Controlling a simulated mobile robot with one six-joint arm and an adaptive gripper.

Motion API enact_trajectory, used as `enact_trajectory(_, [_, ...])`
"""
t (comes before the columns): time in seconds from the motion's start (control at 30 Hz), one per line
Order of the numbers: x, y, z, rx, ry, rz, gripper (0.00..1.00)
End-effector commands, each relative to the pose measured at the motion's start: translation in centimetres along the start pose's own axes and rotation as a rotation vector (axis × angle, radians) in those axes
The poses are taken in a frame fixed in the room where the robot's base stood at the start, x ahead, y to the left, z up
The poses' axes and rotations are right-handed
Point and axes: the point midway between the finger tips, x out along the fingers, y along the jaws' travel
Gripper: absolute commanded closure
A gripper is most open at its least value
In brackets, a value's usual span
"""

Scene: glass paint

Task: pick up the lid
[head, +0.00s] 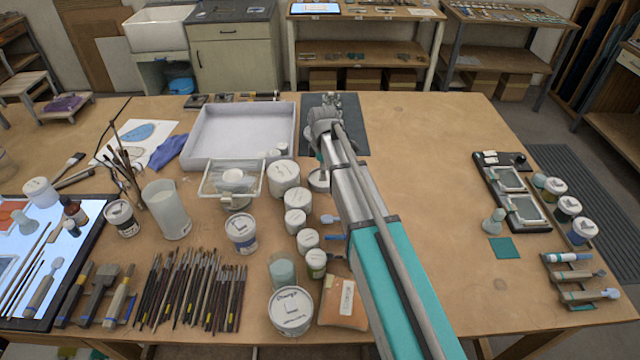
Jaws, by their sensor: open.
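Several white jars with white lids stand in the middle of the table, among them a large jar (283,178) and smaller jars (296,198). A shallow round whitish piece (318,181) lies beside the large jar, partly hidden by my arm; I cannot tell whether it is a loose lid. A large white-lidded tub (290,311) stands near the front edge. My gripper (335,99) is at the far end of my arm, over the dark mat (352,138), apart from the jars. It is small in view and open; its fingertips are hard to make out.
A pale tray (240,128) and a clear container (232,180) are left of my arm. Brushes (195,290) lie at the front left. Framed glass pieces (525,208) and several jars (568,207) are at the right. The table right of my arm is mostly clear.

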Motion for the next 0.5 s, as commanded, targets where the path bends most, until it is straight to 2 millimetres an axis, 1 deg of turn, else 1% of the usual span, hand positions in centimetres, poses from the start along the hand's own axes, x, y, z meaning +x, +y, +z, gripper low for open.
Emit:
enact_trajectory(0.03, [0.8,0.0,0.0,0.0,0.0,0.0,0.26])
enact_trajectory(0.2, [1.9,0.0,0.0,0.0,0.0,0.0,0.26])
enact_trajectory(0.5, [2.2,0.0,0.1,0.001,0.0,0.0,0.26])
